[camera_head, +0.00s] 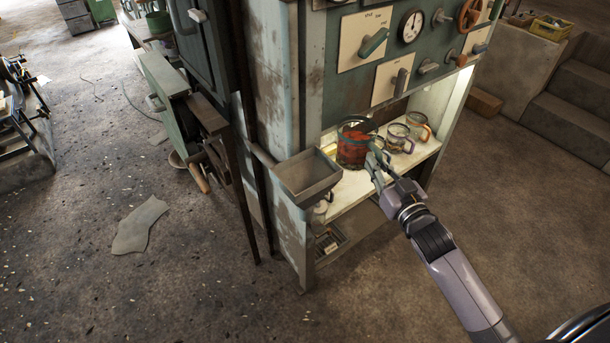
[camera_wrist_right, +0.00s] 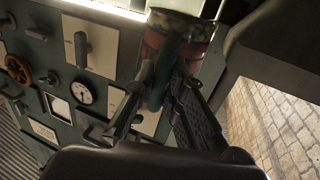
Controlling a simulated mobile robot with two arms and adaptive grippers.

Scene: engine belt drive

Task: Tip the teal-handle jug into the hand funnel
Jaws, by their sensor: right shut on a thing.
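The teal-handle jug (camera_head: 352,146) is clear with red contents and stands about upright at the shelf's left part. I cannot tell whether its base touches the shelf. My right gripper (camera_head: 376,163) is shut on its teal handle. In the right wrist view the jug (camera_wrist_right: 188,50) is beyond the fingers, with the dark teal handle (camera_wrist_right: 166,72) between them. The hand funnel (camera_head: 308,178) is a grey, open-topped square hopper on the cabinet's corner, left of and nearer than the jug, apart from it. My left gripper is not in view.
A second jug (camera_head: 397,138) and an orange-handled jug (camera_head: 420,124) stand right of the teal-handle jug on the pale shelf (camera_head: 352,189). A panel (camera_head: 345,95) with levers, a gauge and a valve wheel overhangs the shelf. The floor in front is clear.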

